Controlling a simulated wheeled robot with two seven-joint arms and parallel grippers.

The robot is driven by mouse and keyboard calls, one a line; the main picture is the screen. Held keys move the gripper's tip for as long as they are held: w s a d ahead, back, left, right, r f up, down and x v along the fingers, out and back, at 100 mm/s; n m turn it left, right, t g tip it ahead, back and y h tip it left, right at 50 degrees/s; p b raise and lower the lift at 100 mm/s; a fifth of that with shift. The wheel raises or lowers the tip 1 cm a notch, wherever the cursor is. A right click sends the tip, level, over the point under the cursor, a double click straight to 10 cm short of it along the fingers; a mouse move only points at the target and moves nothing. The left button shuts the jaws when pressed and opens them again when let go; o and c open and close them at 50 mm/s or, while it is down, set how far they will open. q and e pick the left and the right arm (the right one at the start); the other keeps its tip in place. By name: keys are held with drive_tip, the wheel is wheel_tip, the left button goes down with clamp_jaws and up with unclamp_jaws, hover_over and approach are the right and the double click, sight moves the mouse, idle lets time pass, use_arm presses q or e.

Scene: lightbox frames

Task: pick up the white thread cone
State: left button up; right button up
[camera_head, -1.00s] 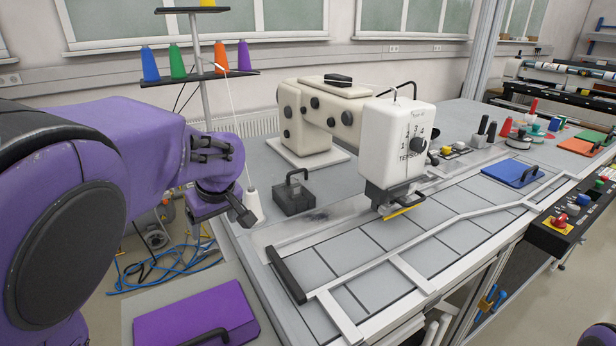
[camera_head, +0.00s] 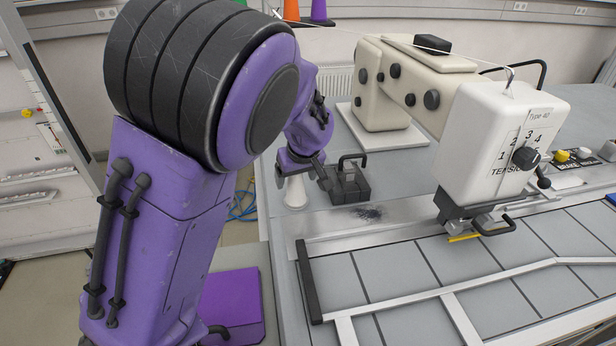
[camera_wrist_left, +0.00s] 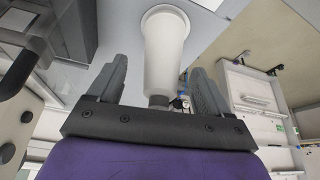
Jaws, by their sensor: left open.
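The white thread cone (camera_head: 295,194) stands upright on the grey table near its left edge, its top hidden by my gripper. My left gripper (camera_head: 301,174) is open and points down right above the cone. In the left wrist view the cone (camera_wrist_left: 165,52) shows large, with its wide base away from me and a dark narrow tip toward the palm. There it lies between the two spread fingers of my left gripper (camera_wrist_left: 158,70), with gaps on both sides. I see no grip on it. My right gripper is not in view.
A dark block with a handle (camera_head: 350,186) stands close to the right of the cone. The cream sewing machine (camera_head: 395,75) stands behind and right. A purple case (camera_head: 238,305) lies low at front left. Bare grey tabletop (camera_head: 400,178) lies right of the block.

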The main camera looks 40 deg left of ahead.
sight(295, 181)
use_arm(q)
drive_tip(key=x, duration=0.3)
drive_tip(key=shift+a, duration=0.1)
drive_tip(key=shift+s, duration=0.1)
drive_tip(key=c, duration=1.2)
